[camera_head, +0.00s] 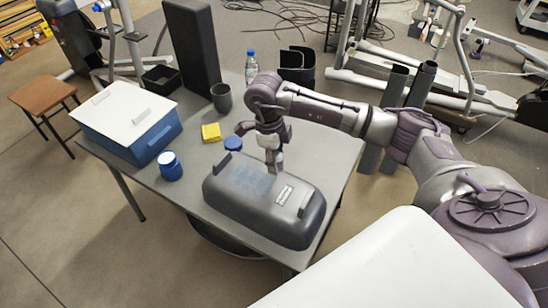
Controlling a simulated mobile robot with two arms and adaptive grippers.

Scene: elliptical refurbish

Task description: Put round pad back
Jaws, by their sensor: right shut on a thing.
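My right gripper (273,166) points down over the dark grey rounded case (240,208) on the table. It is shut on a small grey thing at its fingertips, just above or touching the far edge of the case; I cannot tell which. I cannot make out whether that thing is the round pad. The case top has a blue-grey rectangular patch (250,180), a pale label and a raised handle at each end. A round blue lid-like thing (233,144) lies behind the case, left of the gripper. My left gripper is not in view.
The grey table (200,190) also holds a blue box with a white lid (125,112), a blue jar (170,167), a yellow block (211,132), a dark cup (221,97), a water bottle (251,66) and a tall black block (191,45). Gym machines stand behind.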

